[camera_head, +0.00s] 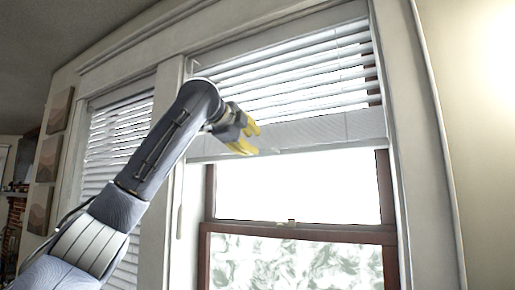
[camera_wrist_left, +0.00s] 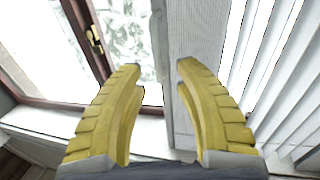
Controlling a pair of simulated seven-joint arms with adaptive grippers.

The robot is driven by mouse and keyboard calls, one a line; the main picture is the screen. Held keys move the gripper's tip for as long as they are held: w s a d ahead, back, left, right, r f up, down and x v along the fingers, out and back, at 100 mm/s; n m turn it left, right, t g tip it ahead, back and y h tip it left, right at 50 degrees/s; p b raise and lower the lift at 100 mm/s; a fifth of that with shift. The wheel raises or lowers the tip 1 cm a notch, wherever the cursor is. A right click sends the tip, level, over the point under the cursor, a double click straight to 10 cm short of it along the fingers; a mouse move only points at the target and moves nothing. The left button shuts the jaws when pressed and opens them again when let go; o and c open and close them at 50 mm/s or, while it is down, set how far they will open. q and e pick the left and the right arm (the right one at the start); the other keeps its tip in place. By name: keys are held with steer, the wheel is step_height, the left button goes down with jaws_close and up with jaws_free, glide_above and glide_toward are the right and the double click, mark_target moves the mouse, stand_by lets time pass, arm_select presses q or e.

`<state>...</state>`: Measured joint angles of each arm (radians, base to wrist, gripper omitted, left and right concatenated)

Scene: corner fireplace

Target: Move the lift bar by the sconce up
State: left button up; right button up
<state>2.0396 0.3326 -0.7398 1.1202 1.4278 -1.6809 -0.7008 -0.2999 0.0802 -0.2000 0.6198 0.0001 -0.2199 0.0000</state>
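The lift bar (camera_head: 335,130) is the wide pale bottom rail of the right-hand blind, hanging level partway down the window. My left gripper (camera_head: 253,140) is in front of the bar's left part, with yellow fingers spread apart. In the left wrist view the open fingers (camera_wrist_left: 160,70) have nothing held between them. The bar (camera_wrist_left: 198,35) shows there as a pale upright band beyond the right fingertip. I cannot tell whether a finger touches it. The sconce itself is not in view; only a bright glow shows on the right wall. My right gripper is not in view.
Raised slats (camera_head: 300,85) are above the bar. Below is bright glass and a brown sash (camera_head: 300,232) with a small latch, also in the left wrist view (camera_wrist_left: 95,38). A second blind (camera_head: 118,130) hangs at left, partly behind my arm. White trim frames the window.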

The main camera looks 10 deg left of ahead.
arm_select(q)
steer(key=shift+v, duration=2.8)
